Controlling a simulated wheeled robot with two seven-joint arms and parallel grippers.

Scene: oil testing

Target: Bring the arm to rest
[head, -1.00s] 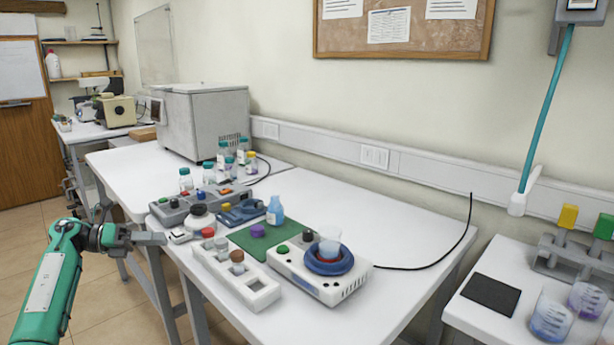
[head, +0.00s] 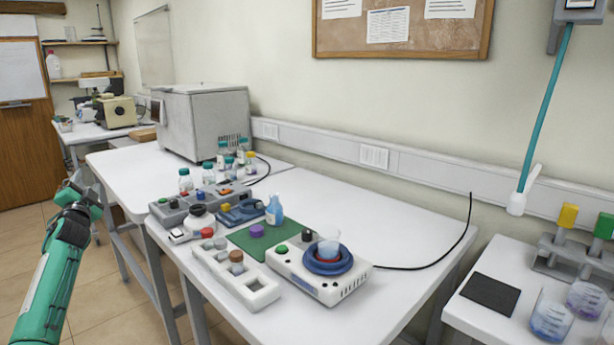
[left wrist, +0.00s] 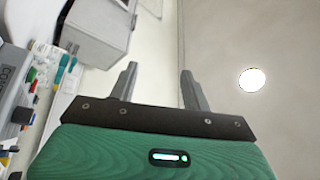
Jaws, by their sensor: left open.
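My left arm (head: 58,265) comes in at the left edge in the head view, beside the table and over the floor, apart from everything on the tabletop. The fingers of its gripper cannot be made out clearly there. In the left wrist view my left gripper (left wrist: 157,84) is open, with its two grey fingers spread and nothing between them. My right gripper is not in view.
A side table (head: 470,320) stands at the right. The floor beside my left arm is clear.

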